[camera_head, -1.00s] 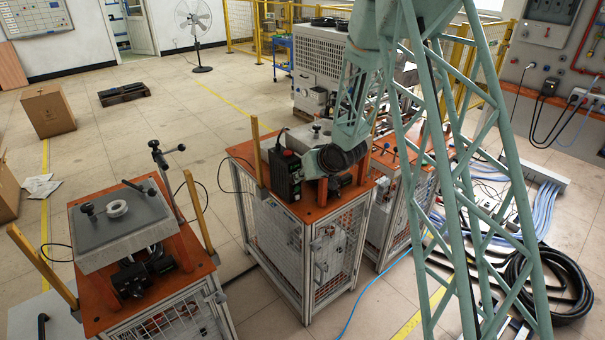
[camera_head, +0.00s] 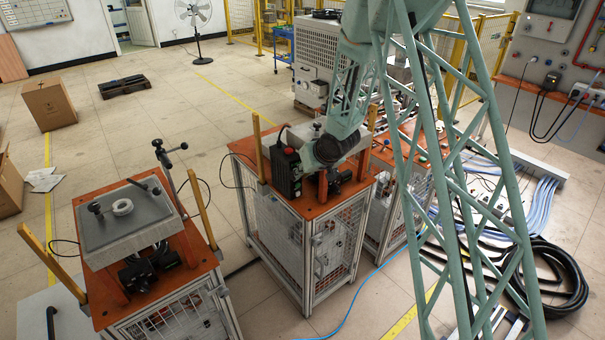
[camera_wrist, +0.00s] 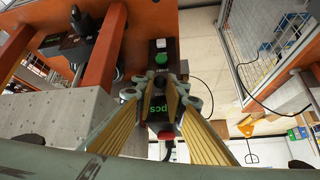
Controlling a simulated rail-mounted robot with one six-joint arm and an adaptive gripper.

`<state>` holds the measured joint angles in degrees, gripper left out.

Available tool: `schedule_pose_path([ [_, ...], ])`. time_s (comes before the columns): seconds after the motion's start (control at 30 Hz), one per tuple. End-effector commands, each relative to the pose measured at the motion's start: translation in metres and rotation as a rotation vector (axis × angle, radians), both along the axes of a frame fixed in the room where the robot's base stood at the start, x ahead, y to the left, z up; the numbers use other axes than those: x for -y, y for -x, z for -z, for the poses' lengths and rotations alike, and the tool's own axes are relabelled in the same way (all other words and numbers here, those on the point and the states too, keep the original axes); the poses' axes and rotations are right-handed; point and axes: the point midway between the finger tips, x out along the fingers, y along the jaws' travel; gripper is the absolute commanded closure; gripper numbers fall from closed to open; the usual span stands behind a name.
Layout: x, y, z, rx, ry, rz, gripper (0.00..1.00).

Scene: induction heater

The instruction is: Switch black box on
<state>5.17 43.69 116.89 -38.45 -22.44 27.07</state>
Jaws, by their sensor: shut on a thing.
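The black box (camera_head: 287,172) stands upright at the near edge of the middle orange-topped bench in the head view. The wrist view shows its front face, a dark panel (camera_wrist: 158,110) with a green button (camera_wrist: 161,59), a white button (camera_wrist: 161,43), green lettering and a red button (camera_wrist: 166,135). A dark round knob (camera_wrist: 161,82) sits between the green button and the lettering. My gripper (camera_wrist: 160,84) has its yellow fingers drawn together at the knob and is shut on it. The fingertips partly hide the knob, so its turn position cannot be told. In the head view my arm hides the gripper.
A grey block (camera_wrist: 45,120) lies left of the panel in the wrist view, beside an orange post (camera_wrist: 108,45). A wire-mesh panel (camera_wrist: 265,40) and a cable are at right. In the head view, a similar bench (camera_head: 190,262) stands left, and a black hose coil (camera_head: 555,285) lies right.

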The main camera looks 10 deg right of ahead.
Motion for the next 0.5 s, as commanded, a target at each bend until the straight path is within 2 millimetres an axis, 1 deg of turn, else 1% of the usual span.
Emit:
schedule_pose_path([
  [0.07,0.0001,0.0008,0.0008,-0.002,0.0,0.0,0.98],
  [0.1,0.0001,0.0008,0.0008,-0.002,0.0,0.0,0.85],
  [0.23,0.0001,0.0005,0.0004,-0.001,0.0,0.0,0.74],
  [0.5,0.0,0.0002,0.0,0.0,0.0,0.0,0.74],
])
